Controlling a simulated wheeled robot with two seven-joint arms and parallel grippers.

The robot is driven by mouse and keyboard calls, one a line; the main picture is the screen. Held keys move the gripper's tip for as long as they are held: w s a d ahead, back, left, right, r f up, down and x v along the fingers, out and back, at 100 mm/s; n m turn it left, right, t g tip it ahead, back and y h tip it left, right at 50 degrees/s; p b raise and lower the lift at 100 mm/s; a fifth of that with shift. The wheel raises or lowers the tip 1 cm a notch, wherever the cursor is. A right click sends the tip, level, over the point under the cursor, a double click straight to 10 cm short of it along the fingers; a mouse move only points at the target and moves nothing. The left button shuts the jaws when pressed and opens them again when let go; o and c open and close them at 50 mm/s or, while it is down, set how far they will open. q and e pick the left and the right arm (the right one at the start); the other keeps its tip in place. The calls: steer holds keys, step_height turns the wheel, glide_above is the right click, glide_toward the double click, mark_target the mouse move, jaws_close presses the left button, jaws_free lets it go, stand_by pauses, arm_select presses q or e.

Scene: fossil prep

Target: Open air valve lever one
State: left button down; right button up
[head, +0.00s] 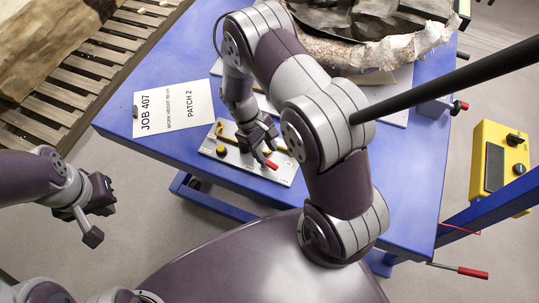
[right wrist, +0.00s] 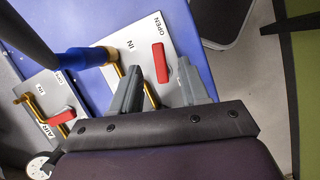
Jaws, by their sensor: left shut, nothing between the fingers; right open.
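The valve panel (head: 285,177) is a pale plate on the blue table with brass pipework and a red lever handle (head: 271,164). My right gripper (head: 262,150) is over the panel, and its fingers partly cover it. In the right wrist view, this open gripper (right wrist: 158,66) has a red handle (right wrist: 161,63) between its fingertips; I cannot tell whether they touch. "OPEN" and "IN" are printed near that handle. A second red handle (right wrist: 62,117) is at the left, on a plate reading "AIR". No lever number is readable. My left gripper (head: 90,215) is shut and empty, left of the table.
A white job card (head: 173,108) lies left of the panel on the blue table (head: 398,205). A large fossil in a plaster jacket (head: 400,50) is behind. A yellow control box (head: 497,168) is at the right, and a wooden pallet (head: 85,70) at the upper left.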

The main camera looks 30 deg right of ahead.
mark_target(270, 162)
steer(key=f, duration=0.4)
steer(key=shift+s+d+f+p, duration=0.15)
steer(key=shift+s+d+p, duration=0.05)
steer(key=shift+d+p, duration=0.2)
steer(key=shift+s+f, duration=0.15)
steer(key=shift+s, duration=0.35)
arm_select(q)
steer(key=shift+w+r, duration=0.25)
steer(key=shift+r, duration=0.3)
arm_select(e)
steer(key=shift+w, duration=0.1)
steer(key=shift+c, duration=0.3)
steer(key=shift+w+f, duration=0.1)
steer(key=shift+w, duration=0.1)
jaws_close()
steer(key=shift+d+n+t+h+b, duration=0.15)
steer(key=shift+n+t+h+b, duration=0.25)
steer(key=shift+n, duration=0.8)
arm_select(q)
steer(key=shift+w+f, duration=0.1)
steer(key=shift+f, duration=0.3)
arm_select(e)
steer(key=shift+w+n, duration=0.1)
steer(key=shift+n, duration=0.2)
steer(key=shift+o, duration=0.3)
jaws_free()
